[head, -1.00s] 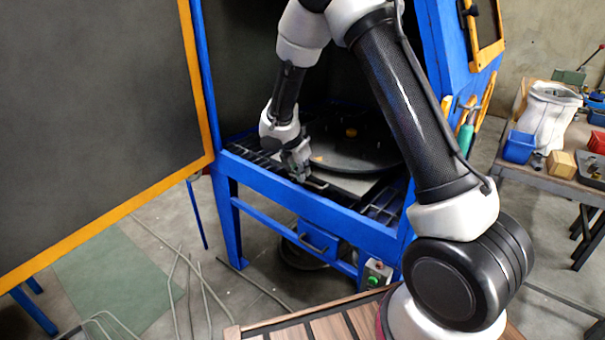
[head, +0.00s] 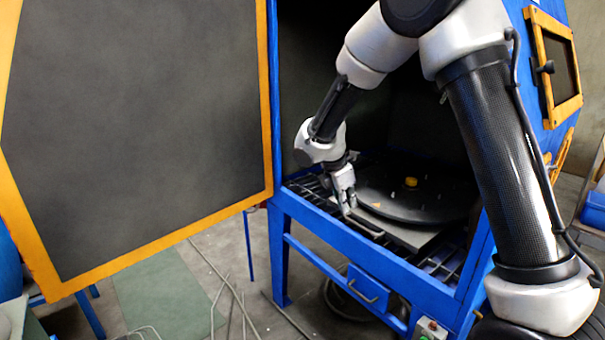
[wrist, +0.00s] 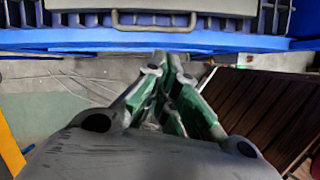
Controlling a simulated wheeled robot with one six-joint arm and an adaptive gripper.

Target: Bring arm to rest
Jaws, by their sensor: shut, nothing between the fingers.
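My gripper (head: 347,203) hangs at the end of my arm, inside the front opening of the blue blaster cabinet (head: 345,258). It is over the grate near the front edge, just left of the round black turntable (head: 420,200). In the wrist view my gripper's fingers (wrist: 168,60) come together at their tips with nothing between them.
The open cabinet door (head: 140,130), grey with an orange frame, fills the left. A blue drawer (head: 368,288) is below the opening. Loose rods (head: 228,290) lie on the floor. Wooden slats (wrist: 262,110) show at right in the wrist view.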

